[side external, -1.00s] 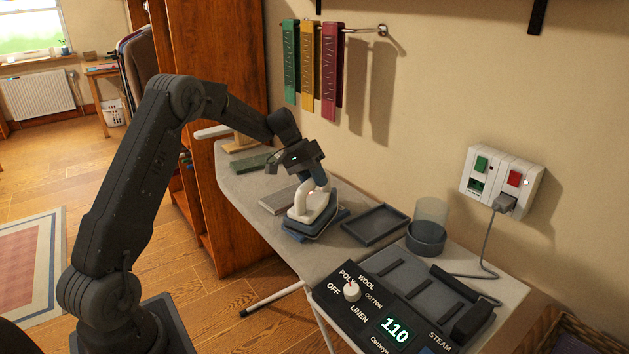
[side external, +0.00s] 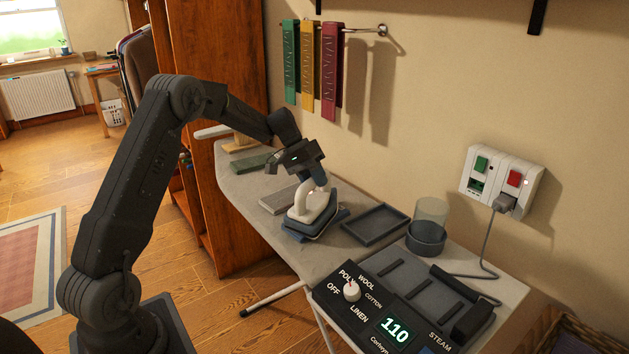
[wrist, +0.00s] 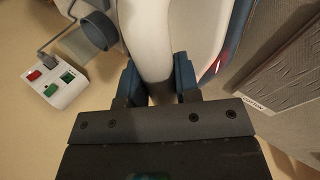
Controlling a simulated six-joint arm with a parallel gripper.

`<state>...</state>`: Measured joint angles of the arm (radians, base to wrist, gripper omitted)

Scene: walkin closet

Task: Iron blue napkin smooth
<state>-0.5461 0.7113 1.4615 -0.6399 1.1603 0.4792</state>
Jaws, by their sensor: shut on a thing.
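My gripper (side external: 312,180) is shut on the handle of the white iron (side external: 299,212). In the wrist view, the white handle (wrist: 152,45) runs between my two blue fingers (wrist: 158,82). The iron stands on the ironing board (side external: 300,258), its sole facing down. I cannot tell whether creases remain under the iron.
A light grey folded cloth (side external: 278,201) marked COTTON and a green cloth (side external: 251,163) lie behind. An empty dark tray (side external: 374,225), a clear cup (side external: 427,235) and a control panel (side external: 375,318) reading 110 stand nearer. A wall socket (side external: 500,182) has a plugged cord.

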